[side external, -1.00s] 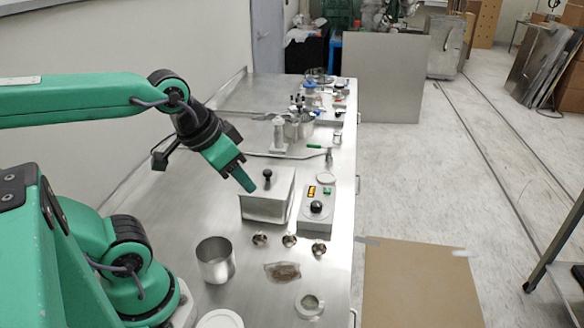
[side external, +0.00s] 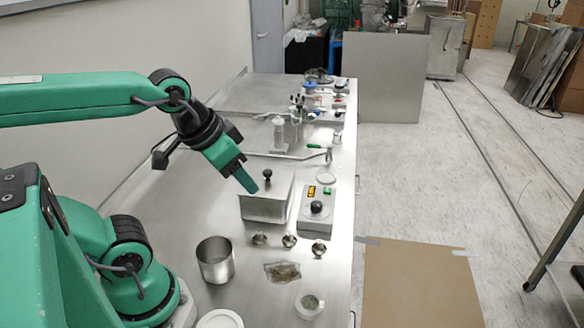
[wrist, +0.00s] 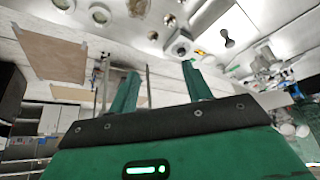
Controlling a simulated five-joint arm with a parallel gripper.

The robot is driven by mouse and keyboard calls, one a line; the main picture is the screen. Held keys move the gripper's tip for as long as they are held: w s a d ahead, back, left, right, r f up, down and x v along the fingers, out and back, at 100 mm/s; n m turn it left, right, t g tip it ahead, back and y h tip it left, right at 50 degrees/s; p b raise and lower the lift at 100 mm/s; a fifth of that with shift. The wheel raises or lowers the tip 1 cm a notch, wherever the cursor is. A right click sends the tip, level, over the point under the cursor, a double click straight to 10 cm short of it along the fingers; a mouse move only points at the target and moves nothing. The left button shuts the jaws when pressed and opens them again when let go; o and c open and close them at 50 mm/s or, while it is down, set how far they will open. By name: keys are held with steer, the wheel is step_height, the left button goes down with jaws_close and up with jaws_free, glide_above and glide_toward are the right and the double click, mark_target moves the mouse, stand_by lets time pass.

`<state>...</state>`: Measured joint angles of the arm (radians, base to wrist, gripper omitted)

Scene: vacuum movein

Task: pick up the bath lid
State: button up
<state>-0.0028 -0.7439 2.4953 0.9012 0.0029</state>
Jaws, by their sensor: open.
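The bath (side external: 266,207) is a square metal box on the steel bench. Its flat lid (side external: 284,181) is on top, with a black knob (side external: 267,174) standing up from it. My gripper (side external: 249,186) is just left of the knob in the side view, pointing down and right, near the lid's left side. Whether it touches the lid cannot be told. In the wrist view the two green fingers of my gripper (wrist: 160,70) are spread apart with nothing between them. A dark knob (wrist: 226,38), apparently the lid's, shows right of the fingers there.
A control box (side external: 317,213) with a black knob stands right of the bath. Several small metal cups (side external: 289,240), a metal beaker (side external: 215,260) and a bag (side external: 282,271) lie in front. A rod and stand (side external: 279,135) are behind. The bench's right edge is close.

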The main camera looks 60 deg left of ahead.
steer(key=g, duration=0.5)
glide_toward(267, 171)
steer(key=shift+w+d+f, duration=0.1)
steer(key=shift+w+d, duration=0.2)
steer(key=shift+w+a+f+g, duration=0.15)
steer(key=shift+a+f+g, duration=0.15)
steer(key=shift+a, duration=0.15)
steer(key=shift+d+f, duration=0.2)
steer(key=shift+f, duration=3.7)
jaws_close()
